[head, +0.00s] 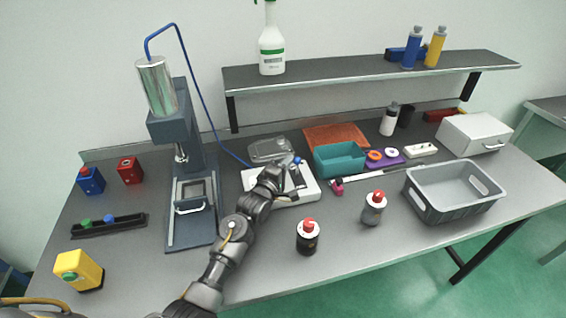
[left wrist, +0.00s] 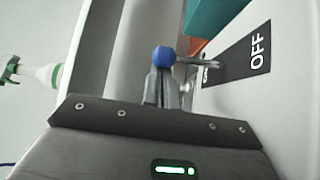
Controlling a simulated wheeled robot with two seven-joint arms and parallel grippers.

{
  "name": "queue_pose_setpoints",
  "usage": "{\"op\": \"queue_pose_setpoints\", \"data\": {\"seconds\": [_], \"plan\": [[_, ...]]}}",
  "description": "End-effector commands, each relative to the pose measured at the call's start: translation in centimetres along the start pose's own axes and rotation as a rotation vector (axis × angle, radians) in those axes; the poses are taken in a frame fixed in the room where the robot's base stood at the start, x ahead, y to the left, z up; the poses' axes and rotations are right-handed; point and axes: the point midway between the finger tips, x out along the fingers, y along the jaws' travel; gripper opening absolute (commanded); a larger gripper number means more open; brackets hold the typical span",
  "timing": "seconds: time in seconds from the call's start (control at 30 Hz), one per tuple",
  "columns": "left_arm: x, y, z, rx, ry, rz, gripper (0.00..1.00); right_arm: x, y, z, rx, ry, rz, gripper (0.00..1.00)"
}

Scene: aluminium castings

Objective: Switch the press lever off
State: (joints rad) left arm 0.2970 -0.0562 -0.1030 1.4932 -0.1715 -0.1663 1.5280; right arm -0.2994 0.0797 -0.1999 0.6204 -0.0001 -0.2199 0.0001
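The press lever is a thin metal rod with a blue knob (head: 298,160), on a white switch box (head: 308,193) in the middle of the table. In the left wrist view the blue knob (left wrist: 164,57) is right at the fingertips, and its rod (left wrist: 205,63) runs right toward the box. The dark label (left wrist: 258,52) reads OFF at its right end; its other end is partly hidden. My left gripper (head: 283,172) reaches over the box. Its fingers (left wrist: 165,88) look closed together, with the knob at their tips rather than clearly between them. My right gripper is not in view.
The press (head: 182,135) stands left of my arm. A teal bin (head: 340,172) and a clear-lidded tray (head: 270,150) are close behind the box. A dark bottle (head: 308,240) and a grey bottle (head: 374,212) stand in front, right of my arm. A grey crate (head: 452,205) is farther right.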

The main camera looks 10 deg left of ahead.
Motion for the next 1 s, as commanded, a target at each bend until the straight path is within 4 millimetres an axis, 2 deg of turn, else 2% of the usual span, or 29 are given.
{"op": "queue_pose_setpoints", "data": {"seconds": [0.3,0.63,0.77,1.0], "plan": [[-1.1,0.4,1.1,-0.007,0.000,-0.004,0.00,-1.3,0.0,-0.1,0.000,-0.001,0.000,0.74],[-1.7,0.1,1.0,-0.006,0.001,-0.004,0.00,-0.9,0.0,0.0,0.000,-0.002,0.000,0.74],[-3.4,0.0,1.0,-0.005,0.001,-0.005,0.00,-0.5,0.0,0.1,0.000,-0.002,0.000,0.74],[-8.1,0.0,1.1,-0.005,0.001,-0.004,0.00,0.5,0.0,0.2,0.000,-0.002,0.000,0.74]]}}
